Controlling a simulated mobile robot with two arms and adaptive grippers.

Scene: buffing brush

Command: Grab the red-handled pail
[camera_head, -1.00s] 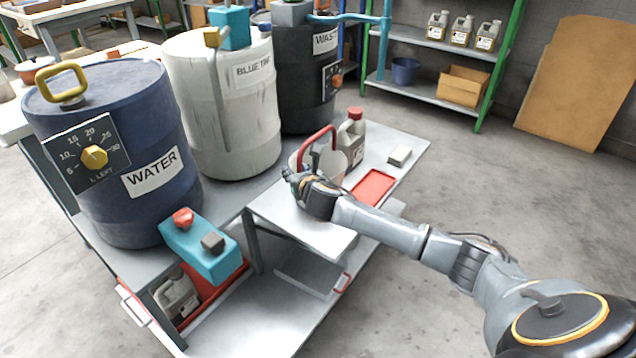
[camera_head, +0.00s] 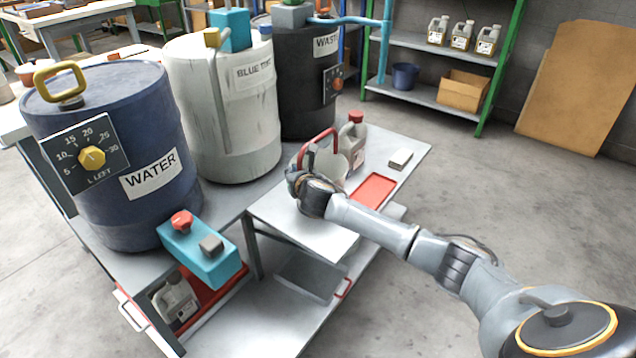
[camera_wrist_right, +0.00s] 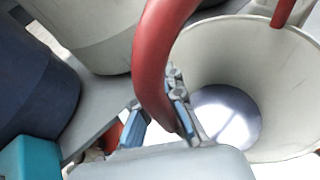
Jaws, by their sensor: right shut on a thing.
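The red-handled pail (camera_head: 333,168) is a pale bucket with a thick red arched handle (camera_head: 322,134). It stands upright on the grey bench, partly hidden by my right gripper (camera_head: 301,180). In the right wrist view I look down into the pail (camera_wrist_right: 225,65), whose bottom looks bright. My right gripper (camera_wrist_right: 160,121) is shut on the red handle (camera_wrist_right: 160,55), with one blue-grey finger on each side of it. My left gripper is not in view.
A grey jug (camera_head: 353,141) with a red cap stands just behind the pail. A red tray (camera_head: 374,190) and a small block (camera_head: 401,158) lie to its right. Blue (camera_head: 110,215), white (camera_head: 240,150) and black (camera_head: 308,105) drums stand at left and behind.

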